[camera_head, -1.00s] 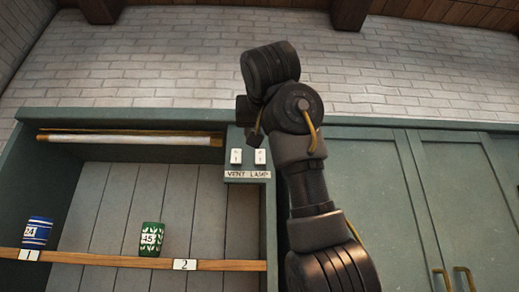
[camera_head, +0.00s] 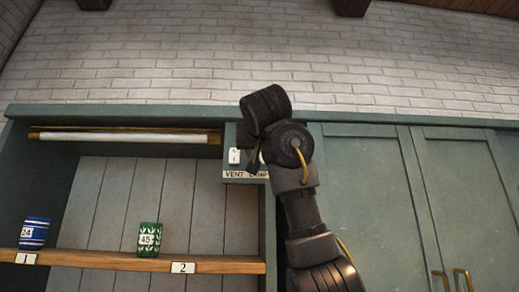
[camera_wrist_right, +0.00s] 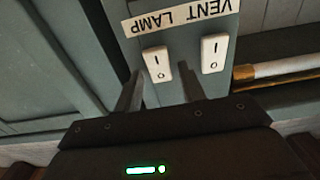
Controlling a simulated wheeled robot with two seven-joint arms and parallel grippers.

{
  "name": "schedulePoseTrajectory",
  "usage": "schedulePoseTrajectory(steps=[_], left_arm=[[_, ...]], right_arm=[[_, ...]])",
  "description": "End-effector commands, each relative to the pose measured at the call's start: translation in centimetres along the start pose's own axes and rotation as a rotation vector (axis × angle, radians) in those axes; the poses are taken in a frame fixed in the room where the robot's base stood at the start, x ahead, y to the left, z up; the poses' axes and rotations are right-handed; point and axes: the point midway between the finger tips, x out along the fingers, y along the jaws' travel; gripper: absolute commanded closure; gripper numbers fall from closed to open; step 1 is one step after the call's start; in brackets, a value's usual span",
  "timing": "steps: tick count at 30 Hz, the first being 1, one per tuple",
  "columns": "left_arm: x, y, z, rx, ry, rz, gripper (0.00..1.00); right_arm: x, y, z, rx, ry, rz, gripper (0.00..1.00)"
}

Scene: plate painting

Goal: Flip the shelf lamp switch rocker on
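The white lamp rocker (camera_wrist_right: 157,63) sits on the green switch panel beside the vent rocker (camera_wrist_right: 214,53), with a VENT LAMP label (camera_wrist_right: 180,14), upside down in the right wrist view. Both rockers bear I and O marks; which side is pressed I cannot tell. My right gripper (camera_wrist_right: 161,90) is open and empty, its fingers spread just short of the lamp rocker, apparently apart from it. In the head view my right arm hides most of the lamp rocker, while the vent rocker (camera_head: 234,156) shows. My left gripper is out of view.
A white tube lamp (camera_head: 125,138) runs under the cabinet top, left of the panel. A blue striped cup (camera_head: 34,232) and a green leafy cup (camera_head: 149,239) stand on the wooden shelf (camera_head: 110,261). Closed green doors (camera_head: 370,200) are on the right.

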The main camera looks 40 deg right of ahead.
Motion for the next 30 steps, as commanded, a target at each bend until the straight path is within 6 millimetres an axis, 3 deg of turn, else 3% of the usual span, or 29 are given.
schedulePoseTrajectory(steps=[1,8,11,21,30], left_arm=[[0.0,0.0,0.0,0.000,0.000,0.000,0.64],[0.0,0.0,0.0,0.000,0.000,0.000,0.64],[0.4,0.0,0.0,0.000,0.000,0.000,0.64],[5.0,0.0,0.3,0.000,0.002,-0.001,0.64],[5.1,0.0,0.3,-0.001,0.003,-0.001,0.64]], right_arm=[[0.0,0.0,0.0,0.000,0.000,0.000,0.67],[0.0,0.0,0.0,0.000,0.000,0.000,0.97],[0.0,0.0,0.2,0.000,0.009,0.001,0.97],[-0.2,0.1,1.3,0.000,0.253,0.002,0.97],[-0.2,0.0,0.8,0.000,0.296,0.000,0.97]])
